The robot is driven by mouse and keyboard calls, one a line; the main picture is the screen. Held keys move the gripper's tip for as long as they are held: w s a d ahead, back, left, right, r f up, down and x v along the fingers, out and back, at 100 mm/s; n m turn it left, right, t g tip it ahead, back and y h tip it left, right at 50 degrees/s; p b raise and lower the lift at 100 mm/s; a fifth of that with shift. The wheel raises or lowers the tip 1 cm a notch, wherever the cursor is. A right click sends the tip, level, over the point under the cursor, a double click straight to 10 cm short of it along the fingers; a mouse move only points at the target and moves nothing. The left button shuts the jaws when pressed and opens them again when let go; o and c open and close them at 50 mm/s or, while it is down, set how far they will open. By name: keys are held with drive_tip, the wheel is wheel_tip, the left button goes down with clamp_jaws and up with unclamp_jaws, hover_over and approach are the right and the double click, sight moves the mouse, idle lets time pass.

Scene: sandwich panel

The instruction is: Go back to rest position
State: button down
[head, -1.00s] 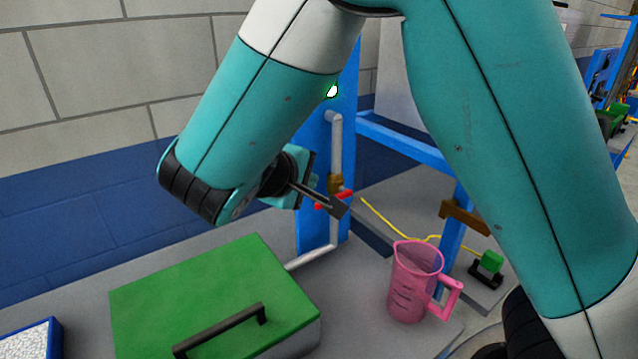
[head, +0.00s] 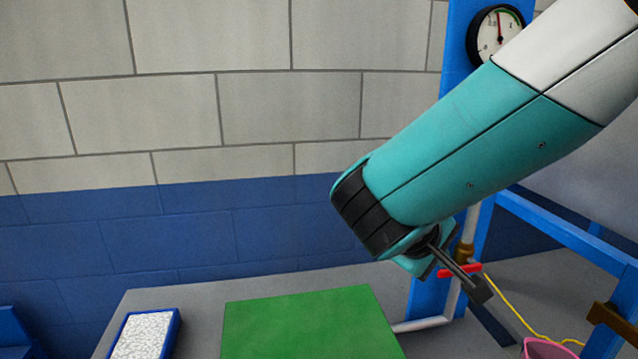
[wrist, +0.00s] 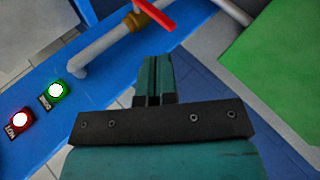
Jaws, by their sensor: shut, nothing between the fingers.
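My gripper (head: 478,288) hangs at the end of my teal arm, right of centre in the head view. Its fingers are together with nothing between them. They point down and to the right, in front of the blue panel post (head: 427,305) and close in the picture to the red valve handle (head: 460,271); I cannot tell the gap in depth. In the wrist view the closed fingers (wrist: 153,75) point up the picture, below the red handle (wrist: 157,13) and the grey pipe (wrist: 105,42).
A pink jug (head: 545,349) shows at the bottom edge. A gauge (head: 496,33) sits on the post. Lit green (wrist: 56,90) and red (wrist: 21,119) buttons are on the panel.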

drive_tip(key=s+a+r+g+y, duration=0.1)
drive_tip(key=s+a+g+y, duration=0.1)
drive_tip(key=s+y, duration=0.4)
drive_tip(key=s+a+r+n+g+y, duration=0.1)
drive_tip(key=s+y, duration=0.5)
drive_tip(key=s, duration=0.8)
drive_tip(key=a+r+g, duration=0.1)
drive_tip(key=a+g, duration=0.1)
drive_tip(key=a, duration=0.1)
drive_tip(key=shift+s+a, duration=0.15)
drive_tip(key=shift+s, duration=0.1)
